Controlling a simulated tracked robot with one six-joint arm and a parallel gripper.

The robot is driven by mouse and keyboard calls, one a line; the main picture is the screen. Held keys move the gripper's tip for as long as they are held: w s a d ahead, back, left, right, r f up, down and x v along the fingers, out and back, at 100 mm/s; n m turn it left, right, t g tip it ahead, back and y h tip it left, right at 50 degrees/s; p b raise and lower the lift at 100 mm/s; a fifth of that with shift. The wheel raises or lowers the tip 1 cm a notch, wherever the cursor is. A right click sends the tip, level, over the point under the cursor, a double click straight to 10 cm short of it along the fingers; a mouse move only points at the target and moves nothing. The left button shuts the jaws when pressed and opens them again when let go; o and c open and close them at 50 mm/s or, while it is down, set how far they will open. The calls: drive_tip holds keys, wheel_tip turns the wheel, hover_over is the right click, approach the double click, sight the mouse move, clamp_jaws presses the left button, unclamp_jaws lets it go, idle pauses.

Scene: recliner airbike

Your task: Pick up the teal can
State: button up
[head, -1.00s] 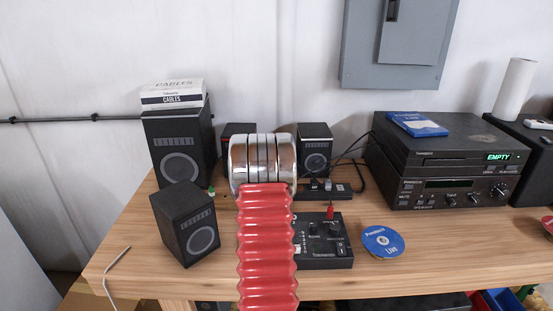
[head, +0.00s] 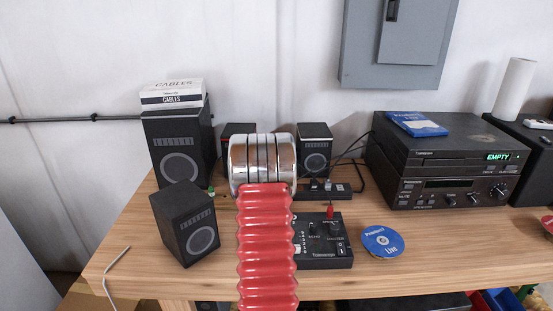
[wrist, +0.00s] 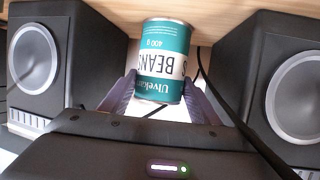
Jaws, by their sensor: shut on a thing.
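The teal can (wrist: 162,60), with a white band and the word BEANS upside down in the picture, is in the wrist view at top centre. My gripper (wrist: 158,92) is shut on it, with one dark finger against each side. The can's end at the top of the picture is close to the wooden surface; I cannot tell whether it touches. In the head view the can and my fingers are hidden behind my red arm and silver wrist.
Speakers flank the can in the wrist view, left (wrist: 62,65) and right (wrist: 275,85). In the head view, a front speaker (head: 186,222), black mixer (head: 322,243), blue disc (head: 382,242) and stereo stack (head: 440,160) stand on the wooden table (head: 130,250).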

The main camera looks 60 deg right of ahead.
drive_tip(key=shift+r, duration=0.1)
drive_tip(key=shift+c, duration=0.8)
drive_tip(key=shift+r, duration=0.1)
drive_tip(key=shift+r, duration=0.6)
wheel_tip(320, 180, up, 27)
drive_tip(key=shift+f, duration=0.15)
idle(0.8)
wheel_tip(320, 180, up, 10)
idle(1.5)
